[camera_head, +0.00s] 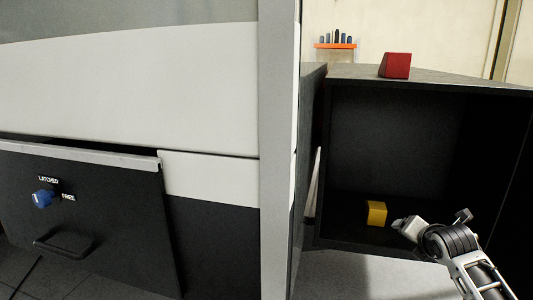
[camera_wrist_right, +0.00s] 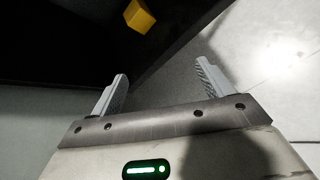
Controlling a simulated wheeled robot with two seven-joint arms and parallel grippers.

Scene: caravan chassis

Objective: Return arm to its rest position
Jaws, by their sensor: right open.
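My right arm comes in from the lower right of the head view. Its gripper (camera_head: 422,228) is at the front of an open dark box, to the right of a yellow block (camera_head: 375,213). In the right wrist view, the two fingers of the right gripper (camera_wrist_right: 161,70) are spread with nothing between them. The yellow block also shows in the right wrist view (camera_wrist_right: 139,16), beyond the fingertips and apart from them. My left gripper is not in view.
The dark box (camera_head: 337,245) holds the yellow block on its floor. A red block (camera_head: 396,66) sits on its top. An orange rack (camera_head: 336,46) stands behind. At left is a dark panel with a handle (camera_head: 62,244) and a blue knob (camera_head: 43,199) between LATCHED and FREE labels.

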